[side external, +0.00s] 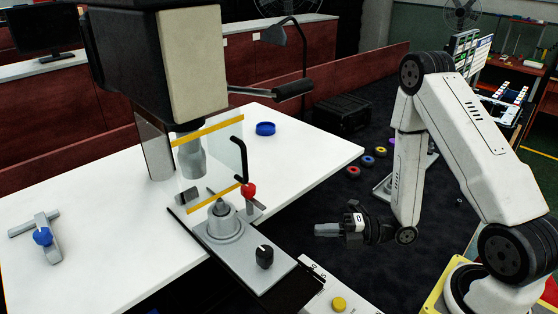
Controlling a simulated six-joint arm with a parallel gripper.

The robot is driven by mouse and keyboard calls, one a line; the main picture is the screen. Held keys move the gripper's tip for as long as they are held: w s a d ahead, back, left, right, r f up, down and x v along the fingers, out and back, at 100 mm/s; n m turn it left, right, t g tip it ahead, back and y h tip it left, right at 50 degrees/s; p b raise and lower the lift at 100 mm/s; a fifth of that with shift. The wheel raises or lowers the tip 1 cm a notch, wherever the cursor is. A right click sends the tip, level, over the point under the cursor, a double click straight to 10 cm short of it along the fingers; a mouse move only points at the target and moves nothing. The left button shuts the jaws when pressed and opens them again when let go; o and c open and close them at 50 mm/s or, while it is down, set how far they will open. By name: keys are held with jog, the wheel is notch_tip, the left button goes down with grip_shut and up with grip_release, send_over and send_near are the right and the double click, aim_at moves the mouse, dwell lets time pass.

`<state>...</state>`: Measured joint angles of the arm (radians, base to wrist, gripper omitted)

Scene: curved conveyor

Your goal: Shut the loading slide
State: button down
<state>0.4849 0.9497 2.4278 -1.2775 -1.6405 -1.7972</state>
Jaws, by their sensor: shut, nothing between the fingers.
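The loading slide (238,258) is a grey plate on dark rails, reaching from beneath the press out past the front edge of the white table. A black knob (264,256) stands near its outer end. A round metal holder (222,222) sits on the slide, in front of and below the press head (192,155). My gripper (318,230) is shut and empty. It appears to the right of the black knob, apart from it, with its fingers pointing left.
A clear guard with yellow strips (208,131) and a black handle (240,155) stands by the press. A red knob (248,190) is beside the slide. A blue-knobbed clamp (42,237) lies left. A yellow button (339,303) is at the front. The white table's (110,260) left part is mostly clear.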

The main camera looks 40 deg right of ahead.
notch_tip(320, 180, up, 7)
jog(key=n+g+h, duration=0.7)
jog(key=h, duration=0.4)
send_over(289, 257)
jog(key=shift+f, duration=0.1)
jog(key=s+a+r+n+g+h, duration=0.1)
jog(key=s+a+r+n+g, duration=0.1)
jog(key=s, duration=0.8)
notch_tip(289, 257, up, 3)
jog(key=shift+s+a+f+g+h, duration=0.1)
jog(key=shift+s+a+g+h, duration=0.35)
jog(key=shift+a, duration=0.2)
jog(key=shift+w+f, duration=0.15)
